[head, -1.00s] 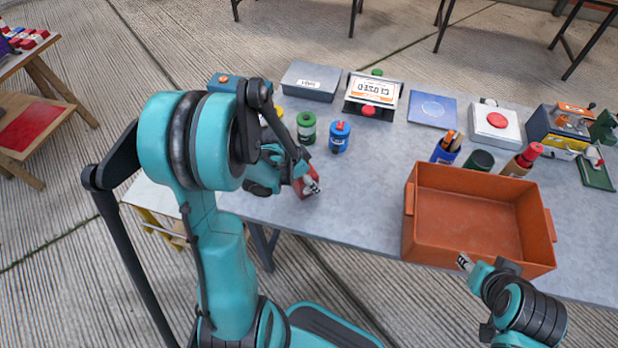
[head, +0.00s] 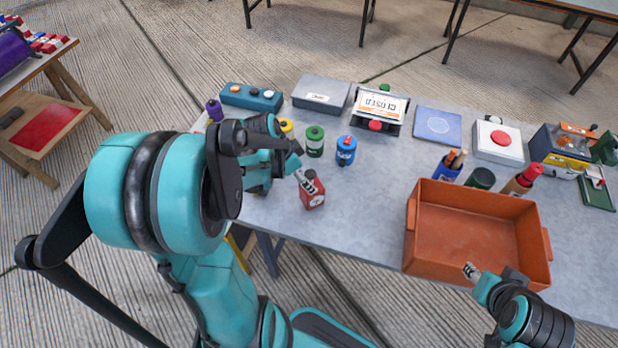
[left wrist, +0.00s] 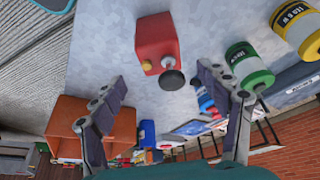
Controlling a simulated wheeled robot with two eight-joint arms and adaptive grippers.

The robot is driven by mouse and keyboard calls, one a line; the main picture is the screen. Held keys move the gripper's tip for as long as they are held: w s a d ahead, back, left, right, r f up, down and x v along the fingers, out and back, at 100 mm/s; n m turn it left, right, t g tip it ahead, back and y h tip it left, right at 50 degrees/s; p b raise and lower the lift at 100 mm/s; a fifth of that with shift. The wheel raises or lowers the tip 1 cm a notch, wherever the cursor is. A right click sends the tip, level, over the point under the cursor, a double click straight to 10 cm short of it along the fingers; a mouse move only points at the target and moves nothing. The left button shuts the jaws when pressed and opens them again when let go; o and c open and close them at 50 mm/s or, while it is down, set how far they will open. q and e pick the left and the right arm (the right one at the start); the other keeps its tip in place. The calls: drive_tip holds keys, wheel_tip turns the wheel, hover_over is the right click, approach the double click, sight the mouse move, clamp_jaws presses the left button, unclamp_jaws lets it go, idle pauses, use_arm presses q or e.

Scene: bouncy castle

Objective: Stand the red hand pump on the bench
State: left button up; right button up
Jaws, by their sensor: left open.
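The red hand pump (head: 313,194) stands upright on the grey bench (head: 370,215) near its front edge, with a round gauge on its front and a dark top. The pump also shows in the left wrist view (left wrist: 157,40), with its black knob towards the camera. My left gripper (head: 303,178) is open beside the pump's upper left. In the left wrist view its two fingers (left wrist: 168,92) are spread with nothing between them, apart from the pump. My right gripper (head: 470,270) is at the front of the orange crate, too small to tell its jaws.
The orange crate (head: 480,235) stands empty at the front right. Green (head: 315,142) and blue (head: 346,150) bottles stand behind the pump. A teal button box (head: 251,96), a grey case (head: 321,94) and a sign (head: 379,106) line the back. Bench between pump and crate is clear.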

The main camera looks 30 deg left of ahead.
use_arm(q)
drive_tip(key=shift+s+r, duration=0.15)
drive_tip(key=shift+r, duration=0.25)
drive_tip(key=s+d+r+n+t+y, duration=0.1)
drive_tip(key=s+d+r+n, duration=0.2)
drive_tip(key=s+d+r, duration=0.1)
drive_tip(key=s+d+r+n+t+y, duration=0.1)
drive_tip(key=s+d+r+n+t, duration=0.1)
drive_tip(key=d+r, duration=0.3)
drive_tip(key=shift+s+d+r+n, duration=0.35)
drive_tip(key=shift+s+d+n, duration=0.4)
drive_tip(key=shift+d, duration=1.2)
drive_tip(key=shift+s, duration=0.1)
